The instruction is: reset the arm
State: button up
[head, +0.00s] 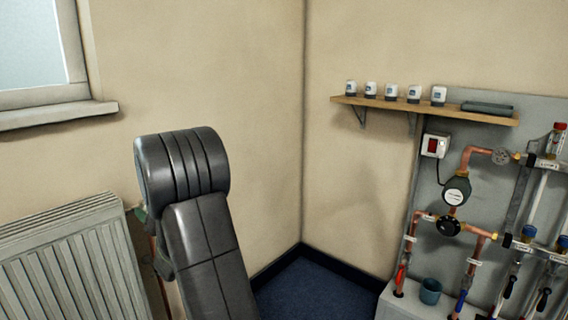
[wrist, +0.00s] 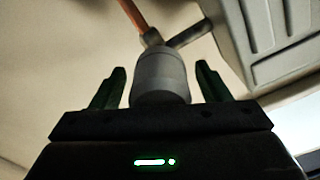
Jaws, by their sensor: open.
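My arm (head: 205,235) stands up in the middle left of the head view, dark and bent over at the top. It hides most of my gripper there. In the wrist view my gripper (wrist: 160,67) is open, with one dark green finger at each side. A grey cylindrical valve head (wrist: 160,78) lies between the fingers in the picture. Gaps show on both sides of it, and neither finger visibly touches it. Whether it is within the fingers' depth I cannot tell.
The white radiator (head: 75,265) is close left of my arm; it also shows in the wrist view (wrist: 275,40), by a copper pipe (wrist: 133,14). A windowsill (head: 55,115) is above. At right are a shelf (head: 440,108) with several jars and a pipe board (head: 480,200). Floor (head: 310,290) shows between.

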jog(key=n, duration=0.4)
jog(key=shift+n+p, duration=0.5)
jog(key=shift+n, duration=1.1)
jog(key=shift+d, duration=0.1)
